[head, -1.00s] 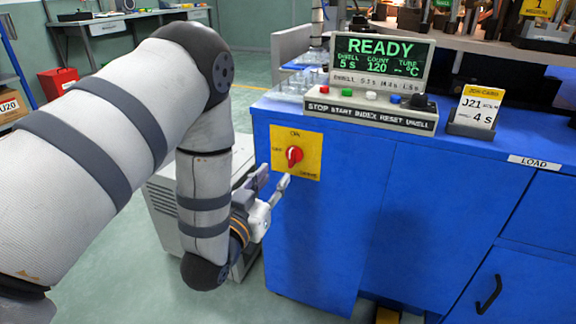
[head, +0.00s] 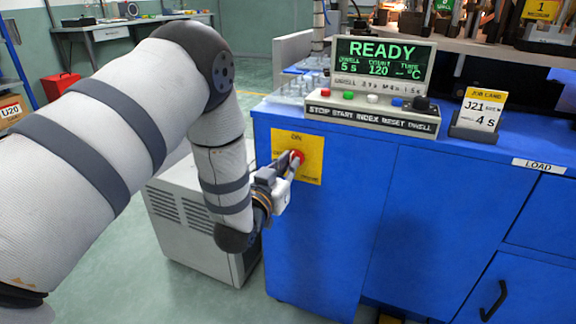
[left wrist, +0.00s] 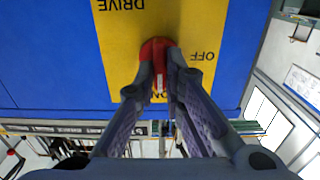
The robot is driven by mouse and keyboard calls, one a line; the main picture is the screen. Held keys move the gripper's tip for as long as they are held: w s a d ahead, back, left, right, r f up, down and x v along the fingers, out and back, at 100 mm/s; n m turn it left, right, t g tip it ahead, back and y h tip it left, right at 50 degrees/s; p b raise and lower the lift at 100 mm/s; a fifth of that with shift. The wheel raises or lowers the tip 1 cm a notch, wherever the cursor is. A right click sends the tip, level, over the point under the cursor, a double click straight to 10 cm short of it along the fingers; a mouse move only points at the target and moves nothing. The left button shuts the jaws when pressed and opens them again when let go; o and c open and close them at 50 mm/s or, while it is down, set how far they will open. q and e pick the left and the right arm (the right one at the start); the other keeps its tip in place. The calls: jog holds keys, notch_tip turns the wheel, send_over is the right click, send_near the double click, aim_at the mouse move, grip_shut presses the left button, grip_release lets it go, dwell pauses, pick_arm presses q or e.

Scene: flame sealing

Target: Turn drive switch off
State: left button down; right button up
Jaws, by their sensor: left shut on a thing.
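The red rotary drive switch (head: 299,155) sits on a yellow plate (head: 312,143) on the blue cabinet's front. My left gripper (head: 291,163) reaches it from the left and below, and its fingers partly hide the knob. In the left wrist view the red knob (left wrist: 155,47) is between the two fingertips of the gripper (left wrist: 159,78), which are shut on it. The yellow plate (left wrist: 120,45) appears upside down there, with DRIVE, OFF and a partly covered ON. A pale mark on the knob lies on the side toward ON. My right gripper is out of view.
The control box (head: 372,113) with a READY screen and coloured buttons stands on the blue cabinet (head: 340,235). A job card (head: 482,110) stands to its right. A grey vented unit (head: 195,235) stands on the floor left of the cabinet, behind my left arm.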

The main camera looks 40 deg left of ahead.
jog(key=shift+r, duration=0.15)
pick_arm(q)
jog(key=shift+s+a+f+n+p, duration=0.15)
jog(key=shift+n+p, duration=0.9)
jog(key=shift+n, duration=3.35)
jog(key=shift+w+a+f+n+p, duration=0.15)
jog(key=shift+n+p, duration=0.85)
jog(key=shift+n, duration=3.4)
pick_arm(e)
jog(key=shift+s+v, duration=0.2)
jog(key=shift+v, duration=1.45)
pick_arm(q)
jog(key=shift+s+d, duration=0.1)
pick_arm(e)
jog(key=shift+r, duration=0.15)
pick_arm(q)
jog(key=c, duration=1.7)
grip_release()
